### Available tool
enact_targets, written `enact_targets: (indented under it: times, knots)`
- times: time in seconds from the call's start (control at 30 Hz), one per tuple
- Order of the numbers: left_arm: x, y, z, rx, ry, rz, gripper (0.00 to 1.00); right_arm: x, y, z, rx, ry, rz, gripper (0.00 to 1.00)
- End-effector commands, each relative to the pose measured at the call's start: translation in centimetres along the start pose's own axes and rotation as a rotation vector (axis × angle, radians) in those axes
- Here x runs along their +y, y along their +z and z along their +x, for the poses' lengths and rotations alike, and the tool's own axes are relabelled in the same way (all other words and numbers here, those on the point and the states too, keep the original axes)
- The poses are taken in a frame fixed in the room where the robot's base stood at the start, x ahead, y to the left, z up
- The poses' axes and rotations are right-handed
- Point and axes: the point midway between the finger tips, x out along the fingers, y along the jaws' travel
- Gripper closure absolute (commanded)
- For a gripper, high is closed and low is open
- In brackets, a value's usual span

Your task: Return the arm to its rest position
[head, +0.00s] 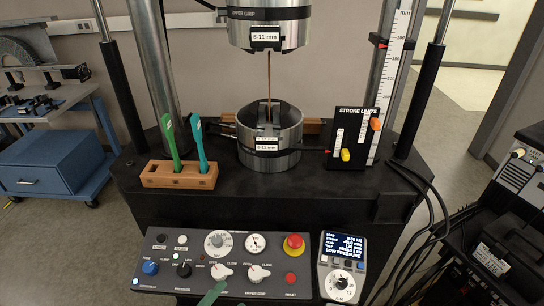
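The test machine's upper grip (267,30), labelled 6-11 mm, hangs at the top middle. A thin copper-coloured specimen (269,75) runs straight down from it towards the jaws of the lower grip (270,150). Whether the lower jaws are clamped on it cannot be told. A green tool (171,142) and a teal tool (199,145) stand in a wooden holder (178,180) left of the lower grip. A green object (212,294) shows at the bottom edge, over the control panel; most of it is cut off.
The control panel (222,262) with knobs and a red emergency button (293,245) is in front. A handheld display unit (342,265) reads LOW PRESSURE. A stroke limits plate (353,140) stands right. A blue cabinet (45,165) is left, dark equipment (500,240) right.

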Motion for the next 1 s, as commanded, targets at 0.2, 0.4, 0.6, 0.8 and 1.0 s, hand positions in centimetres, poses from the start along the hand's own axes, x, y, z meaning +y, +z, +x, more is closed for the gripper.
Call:
enact_targets:
  times: [0.2, 0.4, 0.6, 0.8, 1.0]
  knots:
    - [6.8, 7.8, -9.7, -0.489, 0.038, -0.582, 0.43, 0.0, -0.1, 0.0, 0.001, 0.000, 0.000, 0.64]
    - [11.7, 10.0, -17.4, -0.780, 0.046, -0.915, 0.43, 0.0, -0.1, 0.0, 0.002, 0.000, 0.000, 0.64]
    - [13.5, 10.2, -20.4, -0.884, 0.046, -1.035, 0.43, 0.0, -0.1, 0.0, 0.002, 0.000, 0.000, 0.64]
    - [13.6, 10.2, -20.4, -0.887, 0.046, -1.039, 0.43, 0.0, -0.1, 0.0, 0.002, 0.000, 0.000, 0.64]
    - [13.6, 10.2, -20.4, -0.885, 0.047, -1.037, 0.43, -0.2, -0.1, 0.0, 0.002, 0.000, 0.007, 0.64]
